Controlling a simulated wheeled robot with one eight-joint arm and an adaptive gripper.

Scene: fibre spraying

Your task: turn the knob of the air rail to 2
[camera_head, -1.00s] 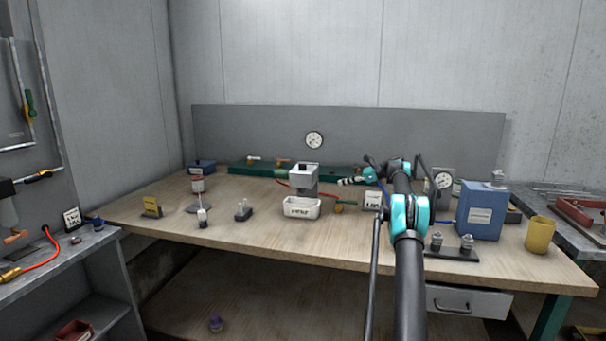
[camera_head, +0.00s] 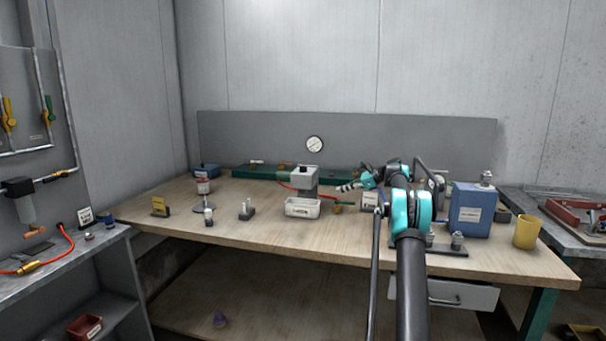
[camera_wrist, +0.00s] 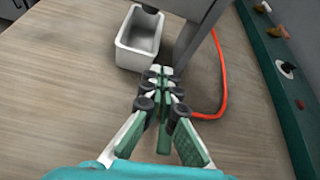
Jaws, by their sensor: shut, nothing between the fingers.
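The green rail (camera_head: 240,172) lies along the back of the wooden table, below the grey back panel, with small fittings on it. It also shows at the right of the wrist view (camera_wrist: 262,58), where a dark round knob on a white plate (camera_wrist: 287,69) is visible. I cannot read any numbers or the knob's setting. My gripper (camera_head: 343,187) is over the table, in front of the rail and right of the white device. In the wrist view its fingers (camera_wrist: 160,74) are together and empty, apart from the rail and knob.
A grey-white device (camera_head: 304,178) with a white tray (camera_head: 302,208) stands mid-table, close to my fingers. A red hose (camera_wrist: 223,85) curves between my fingers and the rail. A blue box (camera_head: 468,212) and a yellow cup (camera_head: 526,232) stand at the right.

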